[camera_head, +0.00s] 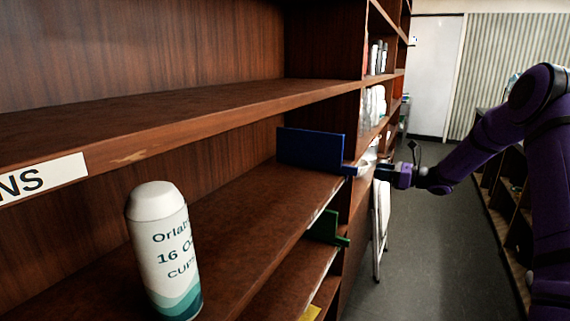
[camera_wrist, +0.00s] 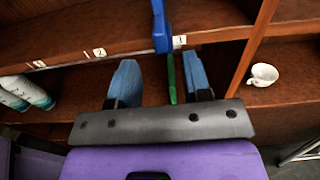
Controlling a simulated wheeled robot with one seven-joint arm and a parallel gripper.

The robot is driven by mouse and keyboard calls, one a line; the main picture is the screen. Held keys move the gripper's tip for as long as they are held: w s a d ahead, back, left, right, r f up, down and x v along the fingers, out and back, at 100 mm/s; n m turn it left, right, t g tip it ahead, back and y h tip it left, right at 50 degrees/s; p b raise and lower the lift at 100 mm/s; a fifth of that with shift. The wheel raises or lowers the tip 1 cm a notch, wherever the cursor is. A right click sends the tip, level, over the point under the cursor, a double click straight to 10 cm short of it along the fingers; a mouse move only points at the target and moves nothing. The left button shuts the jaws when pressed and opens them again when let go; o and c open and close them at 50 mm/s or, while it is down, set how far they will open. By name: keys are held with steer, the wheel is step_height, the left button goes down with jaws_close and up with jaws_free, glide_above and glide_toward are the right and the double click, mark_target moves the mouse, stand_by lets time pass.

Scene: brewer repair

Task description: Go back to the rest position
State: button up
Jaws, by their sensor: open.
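My gripper (camera_head: 356,170) is at the end of my purple arm, at the right end of the wooden shelf in the head view. In the wrist view my gripper (camera_wrist: 162,80) shows two blue fingers spread apart, with nothing held between them. A blue panel (camera_head: 310,147) stands upright on the shelf just left of my gripper. The blue panel (camera_wrist: 160,25) also shows ahead of the fingers in the wrist view. Whether a finger touches it, I cannot tell.
A white cup sleeve (camera_head: 165,250) stands on the shelf at the left front. A green panel (camera_head: 325,228) is on the shelf below. A white cup (camera_wrist: 264,74) sits in the right bay. A folded white chair (camera_head: 380,225) stands beyond the shelves. The aisle floor (camera_head: 420,270) is clear.

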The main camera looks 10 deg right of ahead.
steer(key=s+a+r+n+g+h, duration=0.35)
steer(key=s+a+r+n, duration=0.35)
steer(key=s, duration=0.4)
steer(key=s+a+r+n+g+h, duration=0.2)
steer(key=s+a+r+n+g, duration=0.35)
steer(key=s+a, duration=0.4)
steer(key=s+d+r+n+t+h, duration=0.1)
steer(key=s+n+h, duration=0.3)
steer(key=s, duration=1)
steer(key=s+d+r+n+t+h, duration=0.1)
steer(key=s+n+h, duration=0.4)
steer(key=s, duration=1)
steer(key=d+n+t, duration=0.1)
steer(key=n, duration=0.2)
steer(key=shift+r+t, duration=0.35)
steer(key=shift+t, duration=0.05)
steer(key=shift+n, duration=0.25)
